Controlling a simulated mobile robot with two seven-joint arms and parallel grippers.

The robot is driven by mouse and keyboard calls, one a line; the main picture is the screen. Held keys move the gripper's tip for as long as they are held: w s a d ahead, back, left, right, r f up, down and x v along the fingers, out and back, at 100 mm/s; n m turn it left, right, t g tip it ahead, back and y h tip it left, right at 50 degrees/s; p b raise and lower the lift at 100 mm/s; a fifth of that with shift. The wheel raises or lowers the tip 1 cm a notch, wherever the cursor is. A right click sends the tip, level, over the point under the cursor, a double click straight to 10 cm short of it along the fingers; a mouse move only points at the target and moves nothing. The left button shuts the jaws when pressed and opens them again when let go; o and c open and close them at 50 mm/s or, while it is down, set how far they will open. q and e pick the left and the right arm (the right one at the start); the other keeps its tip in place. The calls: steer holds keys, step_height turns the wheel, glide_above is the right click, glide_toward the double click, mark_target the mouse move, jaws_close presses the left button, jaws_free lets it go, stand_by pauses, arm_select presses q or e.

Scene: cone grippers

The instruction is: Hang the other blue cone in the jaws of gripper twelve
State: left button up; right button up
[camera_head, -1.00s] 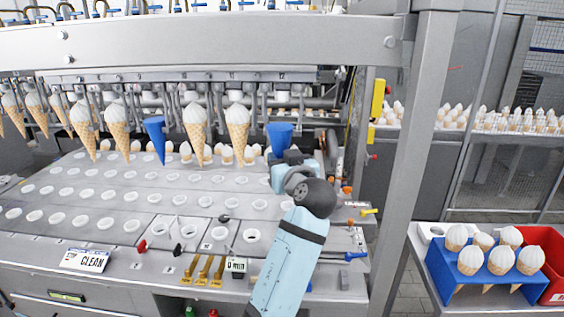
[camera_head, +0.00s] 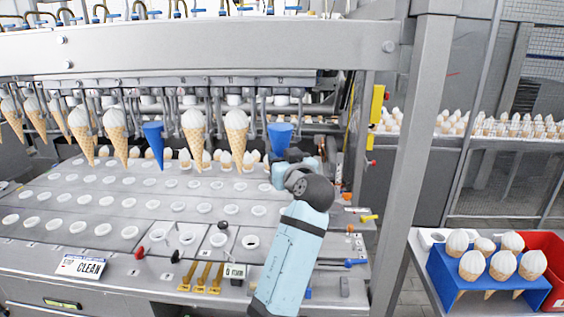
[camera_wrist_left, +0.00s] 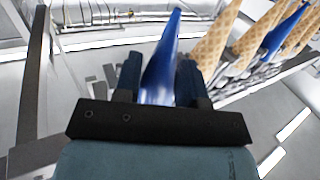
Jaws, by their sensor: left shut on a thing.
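My left gripper (camera_head: 286,160) is shut on a blue cone (camera_head: 280,138), held upright with its wide end up. The held cone is just below the right end of the row of hanging jaws (camera_head: 266,100); I cannot tell whether it touches a jaw. In the left wrist view the blue cone (camera_wrist_left: 163,62) stands between the two fingers (camera_wrist_left: 160,78). Another blue cone (camera_head: 154,144) hangs in the row to the left, with a waffle cone on each side. My right gripper is not in view.
Waffle cones (camera_head: 236,135) with white tops hang along the row, the closest left of the held cone. Below is a plate (camera_head: 100,212) with rows of holes. A steel post (camera_head: 418,150) stands to the right. A blue rack (camera_head: 470,290) of cones is beyond it.

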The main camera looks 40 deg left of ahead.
arm_select(q)
steer(key=shift+w+a, duration=0.1)
steer(key=shift+w, duration=0.1)
steer(key=shift+w+a+b, duration=0.3)
steer(key=shift+w+a, duration=0.15)
steer(key=shift+w, duration=0.35)
steer(key=shift+w+a+b, duration=0.25)
steer(key=shift+w+a, duration=0.2)
steer(key=shift+w, duration=0.3)
stand_by(0.3)
steer(key=shift+f+b, duration=0.55)
steer(key=shift+b, duration=0.3)
stand_by(0.9)
steer(key=o, duration=1.2)
